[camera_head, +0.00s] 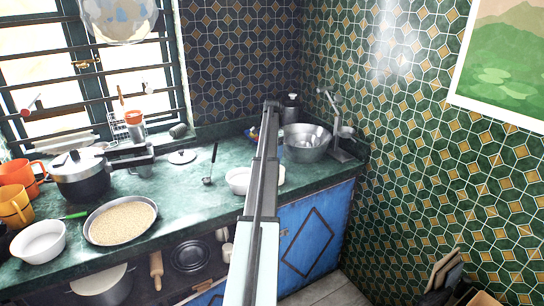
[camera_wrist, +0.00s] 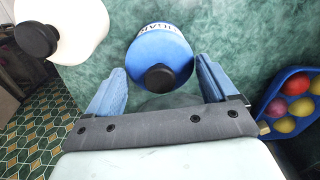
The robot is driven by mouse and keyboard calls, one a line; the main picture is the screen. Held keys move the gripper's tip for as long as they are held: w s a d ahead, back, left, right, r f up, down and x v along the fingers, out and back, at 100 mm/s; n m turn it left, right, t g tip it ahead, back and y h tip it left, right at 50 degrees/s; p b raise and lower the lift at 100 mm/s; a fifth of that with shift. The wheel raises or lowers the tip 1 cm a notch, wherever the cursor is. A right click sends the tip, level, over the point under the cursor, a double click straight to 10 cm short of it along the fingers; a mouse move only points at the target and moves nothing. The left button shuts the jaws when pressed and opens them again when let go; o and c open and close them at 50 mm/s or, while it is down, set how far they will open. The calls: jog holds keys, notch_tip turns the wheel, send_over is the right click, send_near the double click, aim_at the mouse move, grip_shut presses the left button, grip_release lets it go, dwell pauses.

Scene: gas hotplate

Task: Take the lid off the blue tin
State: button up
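The blue tin (camera_wrist: 178,31) stands upright on the green counter in the wrist view, with part of a dark-lettered white label showing at its far side. Its blue lid (camera_wrist: 150,52) is on and has a round black knob (camera_wrist: 161,78). My gripper (camera_wrist: 160,70) is open, with one blue finger on each side of the lid and visible space between the fingers and the tin. Whether the fingertips are level with the lid is hard to tell. In the head view my arm hides most of the tin and the gripper.
A white tin (camera_wrist: 70,30) with a black knob stands close to the left. A blue tray (camera_wrist: 268,108) of colored balls or fruit lies to the right. A metal bowl (camera_head: 306,150), a white bowl (camera_head: 238,181) and a ladle (camera_head: 208,181) are on the counter (camera_head: 185,208).

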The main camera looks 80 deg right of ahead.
jog(key=c, duration=0.7)
